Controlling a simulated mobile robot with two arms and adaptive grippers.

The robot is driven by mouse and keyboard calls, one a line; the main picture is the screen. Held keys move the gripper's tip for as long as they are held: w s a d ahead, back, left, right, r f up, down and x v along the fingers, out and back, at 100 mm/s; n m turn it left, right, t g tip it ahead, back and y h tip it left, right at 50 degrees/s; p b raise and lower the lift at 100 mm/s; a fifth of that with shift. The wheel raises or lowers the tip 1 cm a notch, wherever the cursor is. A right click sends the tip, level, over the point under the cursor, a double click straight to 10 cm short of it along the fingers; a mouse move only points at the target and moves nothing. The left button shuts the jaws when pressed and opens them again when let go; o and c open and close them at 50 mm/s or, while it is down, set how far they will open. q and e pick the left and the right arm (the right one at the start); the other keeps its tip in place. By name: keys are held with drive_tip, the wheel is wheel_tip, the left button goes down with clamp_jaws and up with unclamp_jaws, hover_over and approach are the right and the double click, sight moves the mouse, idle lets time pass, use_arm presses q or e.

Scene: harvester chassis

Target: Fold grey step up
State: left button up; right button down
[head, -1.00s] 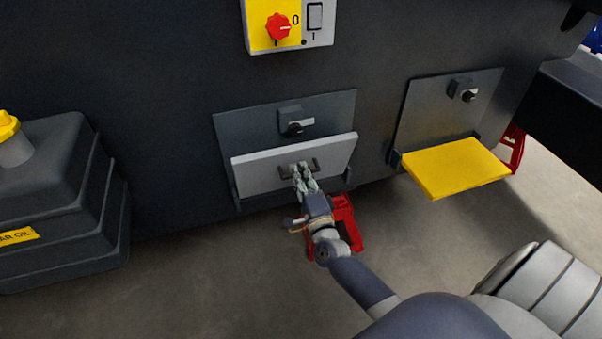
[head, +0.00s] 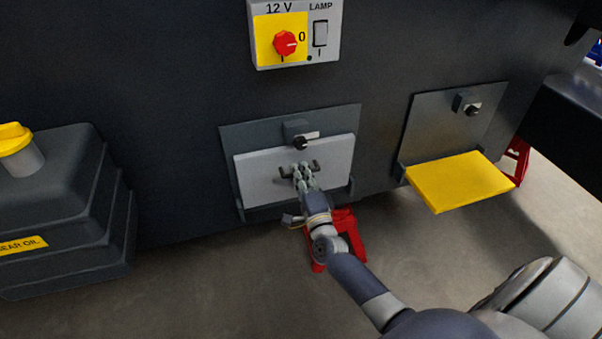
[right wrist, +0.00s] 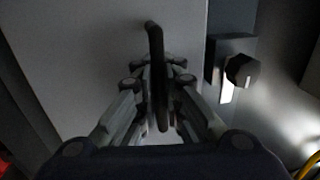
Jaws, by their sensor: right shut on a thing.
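The grey step (head: 257,178) is tilted up close to its dark backing plate (head: 240,136) on the chassis, nearly upright. My right gripper (head: 301,172) is shut on the dark handle (head: 314,167) on the step's face. In the right wrist view the handle (right wrist: 157,75) runs between my fingers, with the grey step (right wrist: 95,60) behind it. A latch with a black knob (head: 299,142) sits just above the step's top edge; the knob also shows in the right wrist view (right wrist: 241,71). My left gripper is not in view.
A yellow step (head: 459,182) hangs folded down on the right under its own latch (head: 468,106). A red stand (head: 347,236) is on the floor behind my right wrist. A dark gear oil tank (head: 75,190) is at left. A switch panel (head: 294,52) is above.

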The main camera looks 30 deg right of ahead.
drive_tip(key=shift+r, duration=0.25)
drive_tip(key=c, duration=2)
unclamp_jaws()
drive_tip(key=shift+f, duration=0.1)
drive_tip(key=shift+f, duration=0.1)
drive_tip(key=shift+s+f, duration=0.1)
drive_tip(key=shift+s, duration=0.15)
drive_tip(key=v, duration=1.1)
drive_tip(key=shift+s, duration=0.25)
